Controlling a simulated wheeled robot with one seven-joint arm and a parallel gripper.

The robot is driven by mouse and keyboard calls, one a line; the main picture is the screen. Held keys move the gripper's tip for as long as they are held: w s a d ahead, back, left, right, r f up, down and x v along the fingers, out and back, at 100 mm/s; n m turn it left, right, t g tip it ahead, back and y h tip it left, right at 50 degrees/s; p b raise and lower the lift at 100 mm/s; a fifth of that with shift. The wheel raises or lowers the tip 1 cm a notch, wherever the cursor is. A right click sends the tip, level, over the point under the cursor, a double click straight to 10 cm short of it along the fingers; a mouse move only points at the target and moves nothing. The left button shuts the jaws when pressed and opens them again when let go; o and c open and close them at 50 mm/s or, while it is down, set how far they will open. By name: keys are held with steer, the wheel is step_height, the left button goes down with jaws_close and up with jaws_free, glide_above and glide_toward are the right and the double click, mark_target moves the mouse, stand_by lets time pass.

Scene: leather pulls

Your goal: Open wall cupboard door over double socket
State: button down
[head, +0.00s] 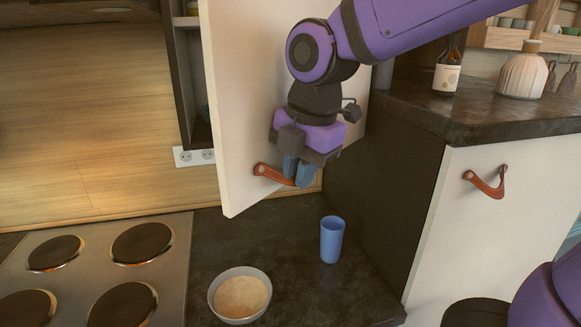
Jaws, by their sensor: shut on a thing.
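The white wall cupboard door (235,110) stands swung open, out from the dark cupboard frame (181,75) at the upper left. A double socket (194,157) is on the wooden wall just below the cupboard. The brown leather pull (270,173) is near the door's lower edge. My gripper (298,172), with blue fingers, is shut on the leather pull and hides its right end. Part of the cupboard's inside shows to the left of the door.
A hob (95,270), a bowl (240,295) and a blue cup (332,240) are on the dark counter below. A raised counter at right holds a bottle (448,68) and a pale vase (522,76). Another leather pull (487,184) is on the white front beneath.

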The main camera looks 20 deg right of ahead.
steer(key=c, duration=1.1)
jaws_free()
steer(key=shift+r, duration=0.15)
steer(key=r, duration=0.3)
steer(key=s+r, duration=0.1)
steer(key=r, duration=0.3)
steer(key=d+r, duration=0.1)
steer(key=r, duration=0.2)
steer(key=shift+s+r, duration=0.2)
steer(key=shift+s, duration=0.2)
steer(key=s+d+f+m+t, duration=0.1)
steer(key=s+d+f+m, duration=0.1)
steer(key=m, duration=0.6)
steer(key=s+d+f+m+t, duration=0.1)
steer(key=s+d+f+m, duration=0.2)
steer(key=d+m, duration=0.2)
steer(key=s+d+f+m+t+h, duration=0.1)
steer(key=s+d+f+m, duration=0.1)
steer(key=m, duration=0.8)
steer(key=shift+s+d+f+m, duration=0.3)
steer(key=shift+d+f+m, duration=0.1)
steer(key=shift+d+f, duration=0.4)
